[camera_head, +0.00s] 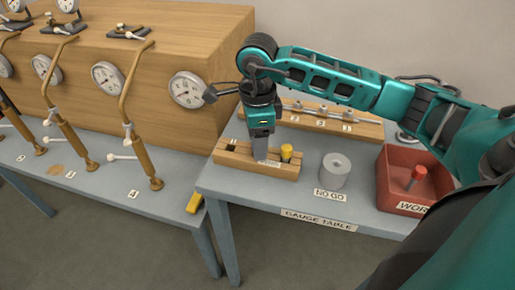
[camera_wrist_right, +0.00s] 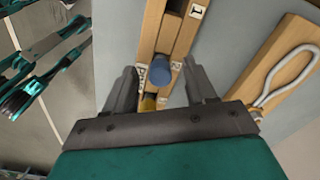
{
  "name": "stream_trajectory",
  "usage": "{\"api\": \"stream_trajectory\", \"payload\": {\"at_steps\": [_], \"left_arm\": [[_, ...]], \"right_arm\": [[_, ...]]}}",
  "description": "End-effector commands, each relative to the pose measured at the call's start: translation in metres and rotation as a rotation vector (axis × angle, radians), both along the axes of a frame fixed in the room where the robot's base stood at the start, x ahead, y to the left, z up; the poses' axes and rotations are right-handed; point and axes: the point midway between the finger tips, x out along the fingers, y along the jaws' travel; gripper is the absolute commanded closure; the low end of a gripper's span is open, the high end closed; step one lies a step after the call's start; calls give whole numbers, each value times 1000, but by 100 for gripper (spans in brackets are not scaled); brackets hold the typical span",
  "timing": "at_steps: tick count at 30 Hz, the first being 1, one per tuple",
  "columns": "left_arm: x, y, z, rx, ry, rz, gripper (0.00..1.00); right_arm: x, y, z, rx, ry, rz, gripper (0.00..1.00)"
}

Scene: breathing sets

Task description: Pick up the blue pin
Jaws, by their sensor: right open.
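The blue pin (camera_wrist_right: 164,72) stands in a narrow wooden rack (camera_wrist_right: 157,38), seen end-on in the right wrist view. It lies between the two open fingers of my right gripper (camera_wrist_right: 160,68), with space visible on both sides. In the head view my right gripper (camera_head: 262,154) points down over the same rack (camera_head: 229,158) and hides the blue pin. My left gripper is not in view.
A grey cylinder (camera_head: 335,170) stands right of the rack, above a "NO GO" label. A red box (camera_head: 388,188) holding a red-topped pin is farther right. A numbered wooden rack (camera_head: 368,129) lies behind. A large wooden cabinet with gauges (camera_head: 150,55) stands left.

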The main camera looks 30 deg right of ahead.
Motion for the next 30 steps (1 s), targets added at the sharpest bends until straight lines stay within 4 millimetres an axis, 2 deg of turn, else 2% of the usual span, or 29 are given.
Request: {"api": "stream_trajectory", "payload": {"at_steps": [3, 10, 27, 30], "left_arm": [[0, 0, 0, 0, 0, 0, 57], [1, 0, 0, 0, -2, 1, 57], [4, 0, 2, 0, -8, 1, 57], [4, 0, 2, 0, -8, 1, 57]], "right_arm": [[0, 1, -10, 1, 1, 1, 44], [0, 0, -12, 1, -1, 1, 44], [0, 0, -11, 1, -1, 0, 98], [0, 0, -11, 0, -2, 0, 100]]}}
